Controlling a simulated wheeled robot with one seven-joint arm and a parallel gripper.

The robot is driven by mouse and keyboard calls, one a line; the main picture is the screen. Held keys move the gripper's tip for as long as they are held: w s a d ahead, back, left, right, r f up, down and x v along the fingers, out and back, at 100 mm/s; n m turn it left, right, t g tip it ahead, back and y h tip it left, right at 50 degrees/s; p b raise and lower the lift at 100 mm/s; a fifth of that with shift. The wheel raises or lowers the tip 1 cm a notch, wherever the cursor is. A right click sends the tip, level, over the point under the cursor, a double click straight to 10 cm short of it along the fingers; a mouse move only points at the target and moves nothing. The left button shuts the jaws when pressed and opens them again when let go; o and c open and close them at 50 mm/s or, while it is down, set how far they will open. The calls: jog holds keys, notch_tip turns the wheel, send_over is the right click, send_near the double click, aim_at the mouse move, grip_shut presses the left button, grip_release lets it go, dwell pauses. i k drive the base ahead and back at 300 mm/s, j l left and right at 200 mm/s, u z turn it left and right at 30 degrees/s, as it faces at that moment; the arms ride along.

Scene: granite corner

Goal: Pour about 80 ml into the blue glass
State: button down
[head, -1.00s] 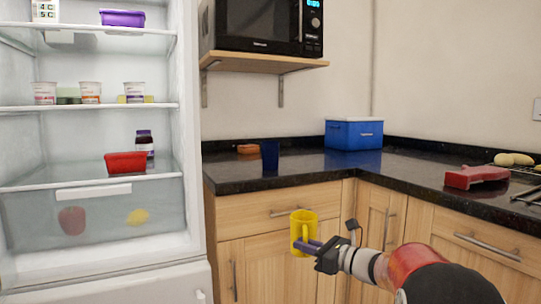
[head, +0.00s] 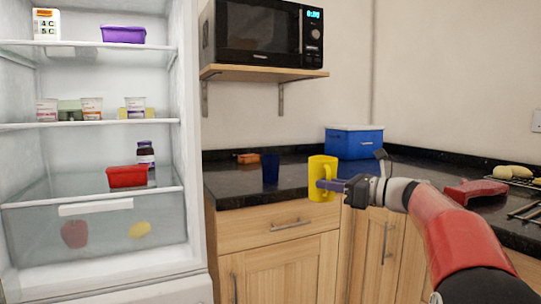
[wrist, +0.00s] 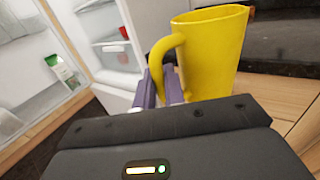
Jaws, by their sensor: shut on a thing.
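The blue glass (head: 270,168) stands upright on the black counter near its left end. My gripper (head: 334,185) is shut on the handle of a yellow jug (head: 319,179) and holds it upright, to the right of the glass and in front of the counter edge. In the wrist view the yellow jug (wrist: 212,52) stands above the purple fingers (wrist: 162,88), with its handle between them and its spout at the upper right. What is inside the jug and the glass is hidden.
A blue cool box (head: 354,143) stands in the counter corner. A small orange item (head: 248,158) lies behind the glass. A red object (head: 474,191) lies on the right counter. The microwave shelf (head: 262,73) overhangs the counter. The open fridge (head: 190,150) is at left.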

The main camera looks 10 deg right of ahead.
aim_at(269, 162)
jog(key=i, duration=1)
